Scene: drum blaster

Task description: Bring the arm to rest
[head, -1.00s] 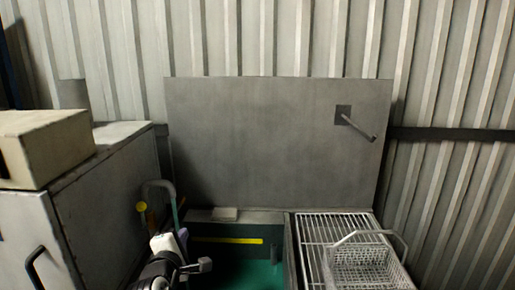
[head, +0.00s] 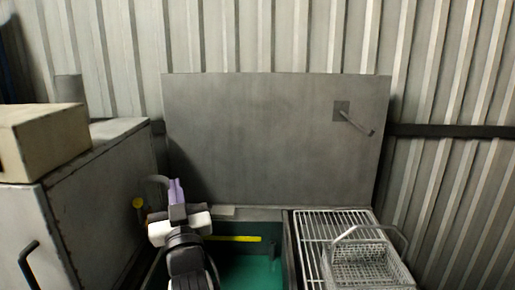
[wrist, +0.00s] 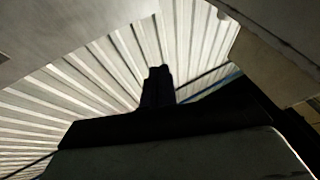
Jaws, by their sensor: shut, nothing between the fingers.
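My gripper (head: 176,190) is in the lower left middle of the head view, in front of the left part of the open tank. Its narrow purple fingers point up and sit together with nothing between them. My white and black wrist hides part of the tank's left side. In the wrist view my gripper (wrist: 158,86) is a dark shape with its fingers together against the ribbed wall.
A wire basket (head: 372,266) stands on a white rack (head: 308,232) at right. The raised grey lid (head: 265,140) has a handle (head: 355,122). A grey cabinet (head: 105,200) bears a beige box (head: 45,140) at left. The tank holds green liquid (head: 250,272).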

